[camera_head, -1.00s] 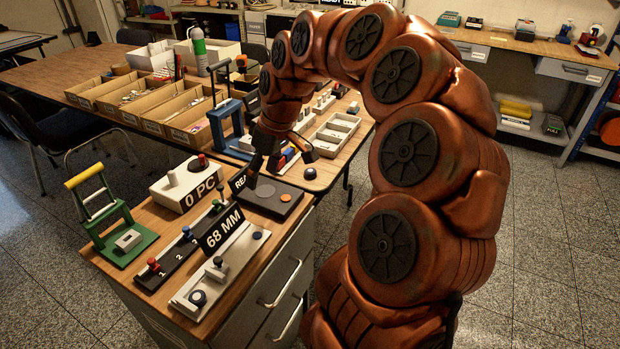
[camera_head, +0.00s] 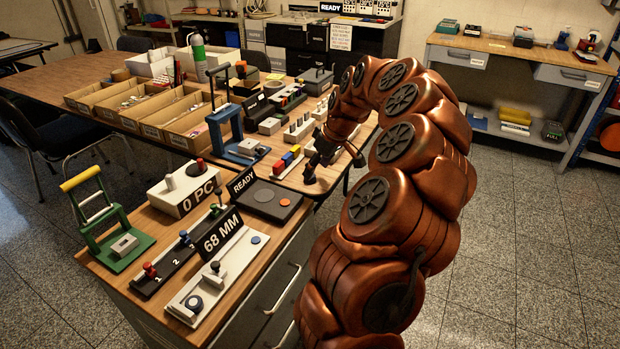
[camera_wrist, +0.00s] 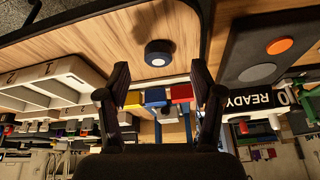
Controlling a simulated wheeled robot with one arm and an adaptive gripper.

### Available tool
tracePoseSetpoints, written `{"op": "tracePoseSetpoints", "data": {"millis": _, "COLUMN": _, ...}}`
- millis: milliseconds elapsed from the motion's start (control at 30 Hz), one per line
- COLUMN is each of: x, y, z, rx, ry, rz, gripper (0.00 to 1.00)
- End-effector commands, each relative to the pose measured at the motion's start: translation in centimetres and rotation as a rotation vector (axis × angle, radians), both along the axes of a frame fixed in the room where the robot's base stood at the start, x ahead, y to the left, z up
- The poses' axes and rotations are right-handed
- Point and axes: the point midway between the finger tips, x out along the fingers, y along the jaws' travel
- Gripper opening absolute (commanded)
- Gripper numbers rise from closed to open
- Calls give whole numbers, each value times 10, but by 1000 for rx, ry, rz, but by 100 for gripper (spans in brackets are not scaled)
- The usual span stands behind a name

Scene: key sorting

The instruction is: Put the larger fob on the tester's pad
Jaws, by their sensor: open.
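A round dark fob (camera_wrist: 158,53) with a grey top lies on the wooden table near its rounded edge in the wrist view. My gripper (camera_wrist: 160,82) is open and empty, its two fingers pointing toward the fob, which appears just beyond and between the tips. In the head view my gripper (camera_head: 334,168) is over the right end of the back table, and I cannot pick out the fob there. The tester (camera_head: 272,200) is a dark slab with a READY sign, a grey disc and an orange disc; it also shows in the wrist view (camera_wrist: 245,38). A second fob is not clear.
The READY sign (camera_head: 241,183), the 0 PC box (camera_head: 186,190) and the 68 MM gauge (camera_head: 222,232) crowd the front cabinet. A gap separates it from the back table.

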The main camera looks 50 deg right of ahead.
Motion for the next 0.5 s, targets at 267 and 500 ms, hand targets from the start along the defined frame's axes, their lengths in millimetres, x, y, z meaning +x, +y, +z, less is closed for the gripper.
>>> {"op": "tracePoseSetpoints", "data": {"millis": 267, "x": 15, "y": 2, "z": -31, "rx": 2, "ry": 1, "rz": 2, "gripper": 66}}
{"op": "tracePoseSetpoints", "data": {"millis": 500, "x": 16, "y": 1, "z": -31, "rx": 1, "ry": -1, "rz": 1, "gripper": 65}}
